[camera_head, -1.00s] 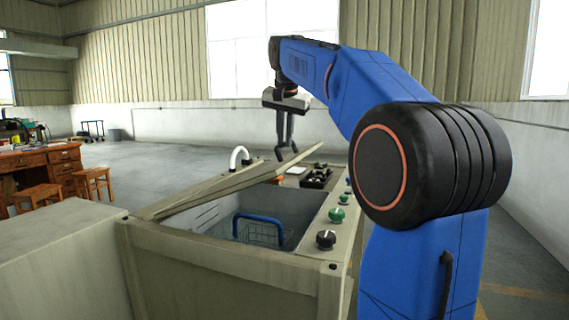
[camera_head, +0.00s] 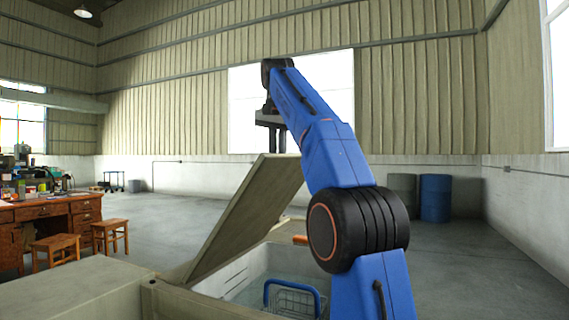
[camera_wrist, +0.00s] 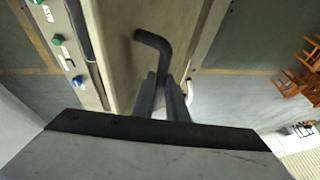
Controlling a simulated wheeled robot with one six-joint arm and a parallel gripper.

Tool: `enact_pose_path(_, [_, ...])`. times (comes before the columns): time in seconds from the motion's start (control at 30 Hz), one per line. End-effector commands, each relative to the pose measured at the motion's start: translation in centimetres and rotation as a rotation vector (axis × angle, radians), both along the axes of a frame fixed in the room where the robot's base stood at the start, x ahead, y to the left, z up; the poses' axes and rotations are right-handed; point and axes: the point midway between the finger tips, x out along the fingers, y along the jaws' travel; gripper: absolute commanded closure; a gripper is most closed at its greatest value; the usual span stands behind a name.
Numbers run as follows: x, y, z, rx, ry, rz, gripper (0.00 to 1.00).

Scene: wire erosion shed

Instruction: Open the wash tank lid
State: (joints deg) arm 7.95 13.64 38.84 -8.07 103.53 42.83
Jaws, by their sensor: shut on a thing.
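The wash tank lid (camera_head: 245,215) is a beige panel, tilted steeply up from its left side in the head view. Below it the wash tank (camera_head: 232,272) is open, with a blue-handled wire basket (camera_head: 290,296) inside. My gripper (camera_head: 277,142) is at the lid's raised edge, and its fingertips are partly hidden behind the lid. In the wrist view, my gripper (camera_wrist: 172,95) is shut on the black bent lid handle (camera_wrist: 157,45), which stands out from the lid's face (camera_wrist: 185,25).
A control panel with knobs (camera_wrist: 62,48) runs beside the tank in the wrist view. A flat beige surface (camera_head: 75,295) adjoins the tank at left. Wooden stools (camera_head: 57,245), a desk (camera_head: 45,210) and a blue drum (camera_head: 435,198) stand farther off.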

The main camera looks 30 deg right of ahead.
Motion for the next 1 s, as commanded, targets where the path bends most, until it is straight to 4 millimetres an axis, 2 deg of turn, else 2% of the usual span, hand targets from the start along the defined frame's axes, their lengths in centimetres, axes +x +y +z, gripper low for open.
enact_pose_path(0.03, [0.7, 0.4, -0.3, 0.003, 0.007, 0.005, 1.00])
enact_pose_path(0.23, [1.4, 0.9, 0.2, 0.003, 0.008, 0.004, 1.00])
enact_pose_path(0.8, [1.6, 1.0, 0.5, 0.002, 0.008, 0.003, 1.00])
enact_pose_path(0.83, [1.6, 1.0, 0.5, 0.001, 0.007, 0.002, 0.85])
enact_pose_path(0.9, [1.6, 1.0, 0.6, 0.002, 0.007, 0.001, 0.69])
enact_pose_path(1.0, [1.5, 1.0, 0.7, 0.001, 0.005, 0.001, 0.69])
